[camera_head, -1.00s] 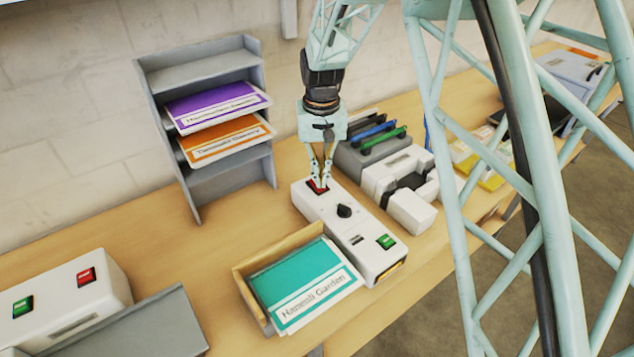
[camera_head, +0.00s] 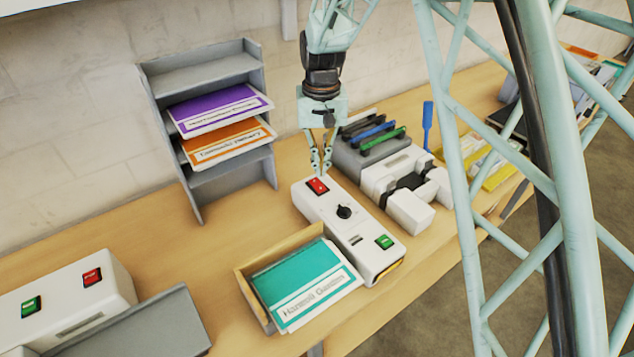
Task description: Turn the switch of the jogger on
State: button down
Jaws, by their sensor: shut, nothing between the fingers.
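A long white control box (camera_head: 365,236) lies on the table. It has a red rocker switch (camera_head: 317,186) at its far end, a black knob (camera_head: 344,212) in the middle and a green switch (camera_head: 384,242) at its near end. A second white box (camera_head: 100,283) at lower left carries a green and a red switch. No readable label shows which is the jogger. My gripper (camera_head: 321,173) points down, shut and empty, its fingertips just above and behind the red switch of the long box. The switch is in plain view and looks bright red.
A wooden tray (camera_head: 252,297) with teal-covered booklets (camera_head: 305,284) stands beside the long box. A grey shelf rack (camera_head: 200,72) with purple and orange booklets is at the wall. A white device (camera_head: 407,207) and a grey holder (camera_head: 352,160) stand close on the right.

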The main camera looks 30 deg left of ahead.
jog(key=shift+r, duration=0.6)
dwell(0.3)
